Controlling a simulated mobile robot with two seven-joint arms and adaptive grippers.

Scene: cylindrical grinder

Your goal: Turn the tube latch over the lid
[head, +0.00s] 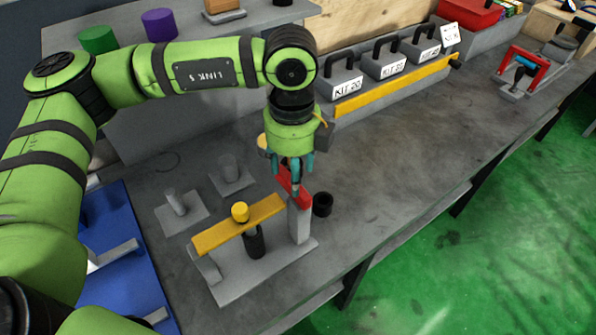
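A grey fixture (268,272) stands on the near part of the bench. A yellow bar (262,219), probably the lid, lies across it, with a yellow knob (240,211) and a black cylinder (254,241) at its middle. A red latch (301,197) sits on top of the grey post (299,226) at the fixture's right end, pointing back and left, away from the yellow bar. My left gripper (294,176) points down at the red latch, its teal fingers at the latch's far part. The fingers overlap the latch, so whether they grip it is unclear. My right gripper is out of view.
A black ring-like part (322,204) is right of the post. Two grey pegged plates (181,212) (231,179) stand behind the fixture, and a blue tray (120,262) lies to the left. Kit boxes (384,62) line the back.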

